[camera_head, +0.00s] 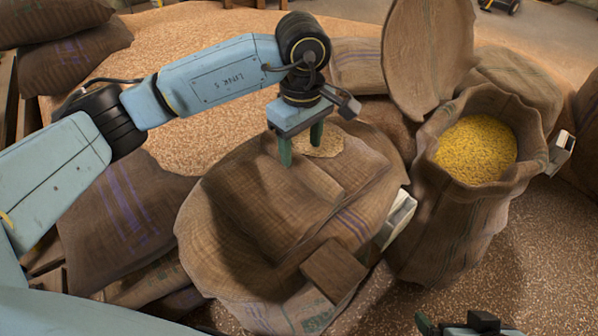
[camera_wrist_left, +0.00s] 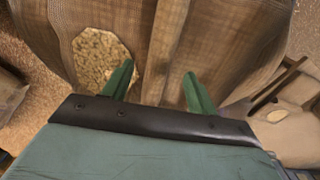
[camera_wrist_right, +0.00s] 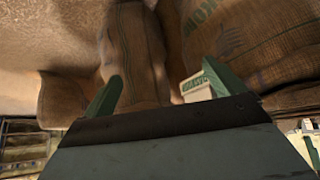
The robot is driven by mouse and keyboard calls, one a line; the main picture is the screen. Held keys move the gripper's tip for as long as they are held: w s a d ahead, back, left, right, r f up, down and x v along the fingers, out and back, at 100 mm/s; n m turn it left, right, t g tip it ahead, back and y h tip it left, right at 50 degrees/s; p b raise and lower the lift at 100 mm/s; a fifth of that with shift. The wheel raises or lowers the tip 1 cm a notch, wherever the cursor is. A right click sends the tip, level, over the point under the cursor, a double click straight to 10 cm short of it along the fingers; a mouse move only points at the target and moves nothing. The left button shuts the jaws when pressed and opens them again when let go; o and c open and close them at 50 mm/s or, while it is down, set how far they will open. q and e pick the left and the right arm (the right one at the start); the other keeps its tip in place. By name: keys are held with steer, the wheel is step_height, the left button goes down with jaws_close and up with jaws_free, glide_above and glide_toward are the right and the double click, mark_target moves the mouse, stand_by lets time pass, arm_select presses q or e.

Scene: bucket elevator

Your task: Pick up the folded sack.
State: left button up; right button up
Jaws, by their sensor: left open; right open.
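The folded sack (camera_head: 265,205), brown burlap with creases, lies across the mouth of a wide burlap sack (camera_head: 200,240) in the middle of the head view. My left gripper (camera_head: 300,150) points down over its far part, beside a small patch of grain (camera_head: 322,146). In the left wrist view, the open fingers (camera_wrist_left: 157,85) have brown burlap between and beyond them, with nothing clearly gripped. Whether the fingertips touch the cloth I cannot tell. My right gripper (camera_wrist_right: 160,90) is open, low at the head view's bottom right edge, with burlap sacks beyond its fingers.
An upright sack of yellow grain (camera_head: 475,150) stands to the right. A brown block (camera_head: 333,268) sits at the wide sack's near rim, and a pale object (camera_head: 398,218) is wedged between the sacks. Full sacks (camera_head: 75,55) are stacked at the upper left. Loose grain covers the floor.

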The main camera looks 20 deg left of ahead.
mark_target(299, 157)
arm_select(q)
steer(key=f, duration=0.1)
steer(key=f+b, duration=0.1)
steer(key=f, duration=0.2)
steer(key=shift+w+a, duration=0.15)
steer(key=shift+a, duration=0.15)
steer(key=shift+f, duration=0.15)
jaws_close()
arm_select(e)
steer(key=w+a+r+t+y, duration=0.1)
steer(key=w+a+r+t, duration=0.1)
steer(key=w+r+t, duration=0.2)
steer(key=shift+w+a+r+t, duration=0.3)
steer(key=shift+w+a+t, duration=0.1)
steer(key=shift+w, duration=0.5)
